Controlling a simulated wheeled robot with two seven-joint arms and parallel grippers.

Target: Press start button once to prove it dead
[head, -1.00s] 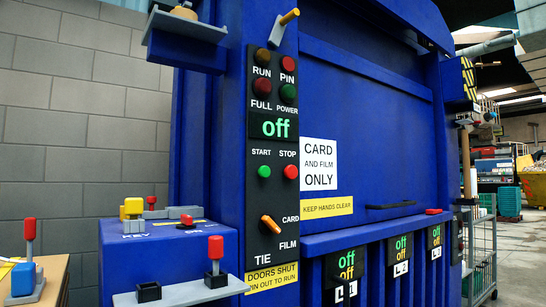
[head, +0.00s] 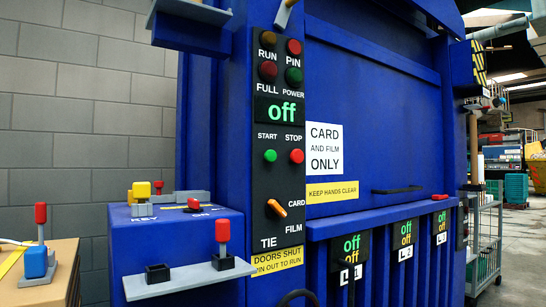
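The green start button (head: 270,156) sits under the word START on the black control panel (head: 279,228) of a blue baler. The red stop button (head: 296,156) is to its right. The display (head: 281,113) above them reads "off" in green. The RUN, PIN, FULL and POWER lamps look dim. An orange selector (head: 277,208) lower down is tilted between CARD and FILM. Neither gripper shows, and nothing touches the start button. A dark curved shape (head: 298,295) shows at the bottom edge; I cannot tell what it is.
A blue box (head: 120,240) carries a yellow key piece (head: 141,192). Three small displays (head: 352,247) reading "off" line the front. A wire cage trolley (head: 487,240) stands at right.

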